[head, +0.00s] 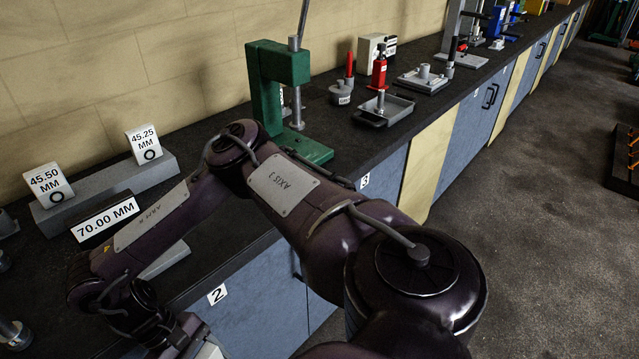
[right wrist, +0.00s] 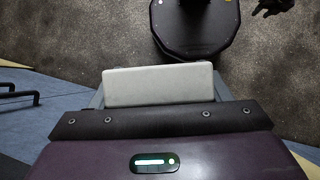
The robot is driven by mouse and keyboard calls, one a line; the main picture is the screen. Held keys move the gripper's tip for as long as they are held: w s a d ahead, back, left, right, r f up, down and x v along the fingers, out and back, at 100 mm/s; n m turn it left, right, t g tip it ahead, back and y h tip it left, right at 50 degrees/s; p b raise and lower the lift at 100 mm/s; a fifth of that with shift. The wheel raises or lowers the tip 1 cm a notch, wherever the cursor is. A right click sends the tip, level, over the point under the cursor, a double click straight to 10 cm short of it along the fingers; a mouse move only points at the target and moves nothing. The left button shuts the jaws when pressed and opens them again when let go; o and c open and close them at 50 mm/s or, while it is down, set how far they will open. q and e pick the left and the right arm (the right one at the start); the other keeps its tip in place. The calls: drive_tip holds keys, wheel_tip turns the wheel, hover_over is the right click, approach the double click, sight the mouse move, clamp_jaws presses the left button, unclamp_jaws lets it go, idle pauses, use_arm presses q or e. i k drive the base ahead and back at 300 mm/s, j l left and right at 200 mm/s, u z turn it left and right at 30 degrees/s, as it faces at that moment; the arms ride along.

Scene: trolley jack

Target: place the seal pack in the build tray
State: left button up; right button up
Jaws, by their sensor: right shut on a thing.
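My right arm crosses the head view, and its gripper (head: 186,345) is low at the left, by the bench front near the label 2. In the right wrist view, a pale grey flat block (right wrist: 160,86), apparently the seal pack, sits at the jaws. My right gripper is shut on it, and it is over the floor beside the bench front. A small pale part of it (head: 209,351) shows at the bottom edge of the head view. I cannot make out the build tray for certain.
The dark bench (head: 335,125) runs along the wall. A green press (head: 268,80) stands behind my arm. A grey stepped block (head: 105,190) carries size cards. Blue cabinet doors (head: 465,140) front the bench, with open floor at right.

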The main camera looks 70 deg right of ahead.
sight(393, 110)
drive_tip(key=l+z, duration=0.95)
drive_tip(key=i+l+z, duration=0.15)
drive_tip(key=z, duration=0.3)
drive_tip(key=i+l+z, duration=0.1)
drive_tip(key=i+l, duration=0.15)
drive_tip(key=l, duration=0.25)
drive_tip(key=i+l+z, duration=0.1)
drive_tip(key=i+l, duration=0.15)
drive_tip(key=l, duration=0.25)
drive_tip(key=i+l, duration=0.25)
drive_tip(key=l, duration=0.2)
drive_tip(key=i+l+z, duration=0.15)
drive_tip(key=i+l, duration=0.15)
drive_tip(key=l, duration=0.15)
drive_tip(key=i+l+z, duration=0.1)
drive_tip(key=i+l, duration=0.2)
drive_tip(key=l, duration=0.15)
